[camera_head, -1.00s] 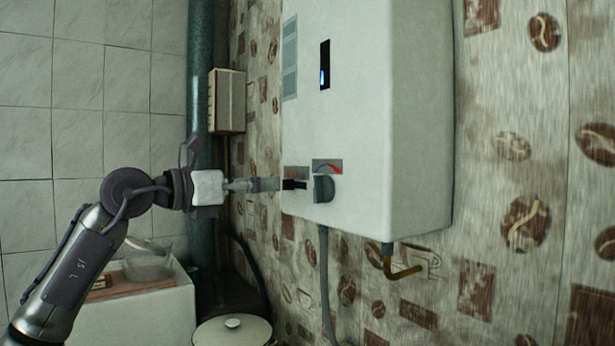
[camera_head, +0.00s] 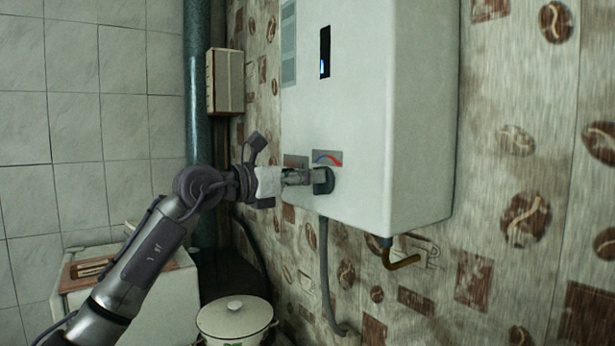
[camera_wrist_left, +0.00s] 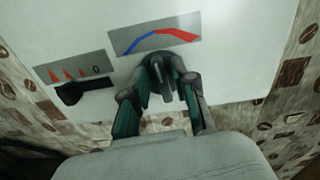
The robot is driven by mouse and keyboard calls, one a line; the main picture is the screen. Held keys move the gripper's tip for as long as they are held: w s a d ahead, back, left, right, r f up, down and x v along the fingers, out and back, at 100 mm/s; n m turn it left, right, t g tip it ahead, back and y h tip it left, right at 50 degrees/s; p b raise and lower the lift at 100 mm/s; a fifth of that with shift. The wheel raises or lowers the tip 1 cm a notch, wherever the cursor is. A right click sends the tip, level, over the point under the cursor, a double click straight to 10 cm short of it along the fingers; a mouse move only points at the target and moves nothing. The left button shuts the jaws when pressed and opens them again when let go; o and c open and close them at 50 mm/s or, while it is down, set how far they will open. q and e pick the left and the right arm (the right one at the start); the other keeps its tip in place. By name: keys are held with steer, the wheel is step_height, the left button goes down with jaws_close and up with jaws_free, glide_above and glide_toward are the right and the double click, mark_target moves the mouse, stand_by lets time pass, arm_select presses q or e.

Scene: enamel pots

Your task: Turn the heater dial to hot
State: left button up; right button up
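The heater (camera_head: 350,100) is a white box on the wall. Its dark round dial (camera_head: 326,179) sits low on the front, under a blue-to-red curved scale (camera_head: 327,158). My left gripper (camera_head: 318,180) is at the dial, coming from the left. In the left wrist view, the two fingers (camera_wrist_left: 160,90) are spread on either side of the dial (camera_wrist_left: 157,68), whose ridge stands roughly upright between them. Whether the fingers touch it is unclear. The scale (camera_wrist_left: 155,35) shows blue at left and red at right. My right gripper is not in view.
A black slider (camera_wrist_left: 82,91) under a flame scale is left of the dial. A grey hose (camera_head: 324,270) and brass pipe (camera_head: 400,262) hang below the heater. A lidded white pot (camera_head: 235,318) stands below. A vertical pipe (camera_head: 197,100) is at the left.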

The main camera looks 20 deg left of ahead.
arm_select(q)
jaws_close()
steer(key=shift+m, duration=0.3)
steer(key=m+b, duration=0.1)
steer(key=m, duration=0.3)
steer(key=m+b, duration=0.1)
steer(key=m, duration=0.3)
steer(key=m+b, duration=0.1)
steer(key=m, duration=0.3)
steer(key=shift+s+d+f, duration=0.25)
steer(key=shift+s+d, duration=0.05)
steer(key=shift+d, duration=0.1)
steer(key=shift+m, duration=0.4)
